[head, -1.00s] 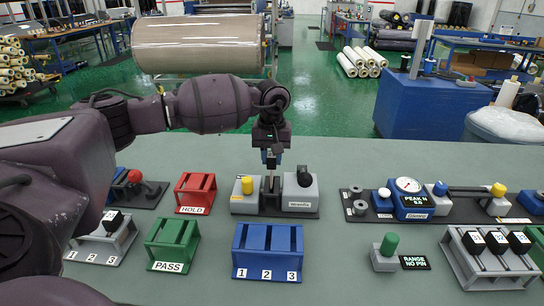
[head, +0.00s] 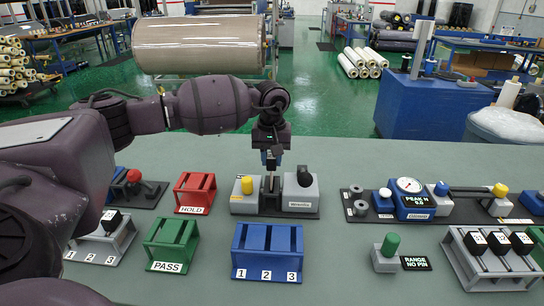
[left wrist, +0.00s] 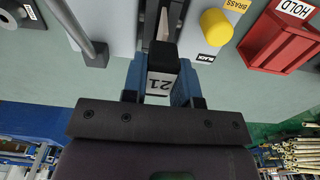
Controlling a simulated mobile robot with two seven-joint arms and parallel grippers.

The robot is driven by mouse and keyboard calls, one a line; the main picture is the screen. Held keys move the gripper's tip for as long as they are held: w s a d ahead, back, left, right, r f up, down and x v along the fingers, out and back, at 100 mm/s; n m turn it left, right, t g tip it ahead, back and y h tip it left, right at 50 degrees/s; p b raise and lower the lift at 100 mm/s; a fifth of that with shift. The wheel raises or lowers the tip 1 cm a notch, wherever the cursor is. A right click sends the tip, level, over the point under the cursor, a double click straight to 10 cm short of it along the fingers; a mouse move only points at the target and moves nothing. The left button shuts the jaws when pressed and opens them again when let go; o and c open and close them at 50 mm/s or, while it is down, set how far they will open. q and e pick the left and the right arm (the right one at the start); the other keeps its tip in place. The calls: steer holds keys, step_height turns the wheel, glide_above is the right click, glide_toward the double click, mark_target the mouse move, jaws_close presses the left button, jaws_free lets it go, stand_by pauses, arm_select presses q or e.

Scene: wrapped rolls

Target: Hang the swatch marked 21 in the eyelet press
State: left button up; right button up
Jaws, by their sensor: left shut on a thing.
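The swatch marked 21 has a black block with a white label (left wrist: 160,84) in the left wrist view. My left gripper (head: 271,160) is shut on it, with blue fingers (left wrist: 181,90) either side of the block. The eyelet press (head: 302,196) has two grey blocks on a dark base, a yellow knob (head: 247,185) on the left and a black knob (head: 304,176) on the right. The gripper is above the gap between these blocks, and the swatch's thin lower part reaches down into it. Whether it touches the press is hidden. My right gripper is out of view.
A red HOLD rack (head: 195,193), green PASS rack (head: 172,243) and blue numbered rack (head: 268,250) stand around the press. A gauge unit (head: 413,203) is on the right, with a grey rack (head: 489,264) of dark-topped swatches in front. Open table lies behind the press.

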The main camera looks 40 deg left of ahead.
mark_target(272, 168)
arm_select(q)
steer(key=shift+f+b, duration=1.35)
steer(key=shift+f, duration=1.7)
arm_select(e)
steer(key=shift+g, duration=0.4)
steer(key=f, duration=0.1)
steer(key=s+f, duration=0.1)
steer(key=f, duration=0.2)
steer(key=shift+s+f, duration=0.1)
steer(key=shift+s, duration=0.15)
arm_select(q)
steer(key=o, duration=1)
step_height(272, 168, up, 3)
steer(key=shift+f, duration=0.2)
step_height(272, 168, up, 7)
steer(key=shift+r, duration=0.1)
steer(key=shift+r+p, duration=0.3)
steer(key=shift+r, duration=0.25)
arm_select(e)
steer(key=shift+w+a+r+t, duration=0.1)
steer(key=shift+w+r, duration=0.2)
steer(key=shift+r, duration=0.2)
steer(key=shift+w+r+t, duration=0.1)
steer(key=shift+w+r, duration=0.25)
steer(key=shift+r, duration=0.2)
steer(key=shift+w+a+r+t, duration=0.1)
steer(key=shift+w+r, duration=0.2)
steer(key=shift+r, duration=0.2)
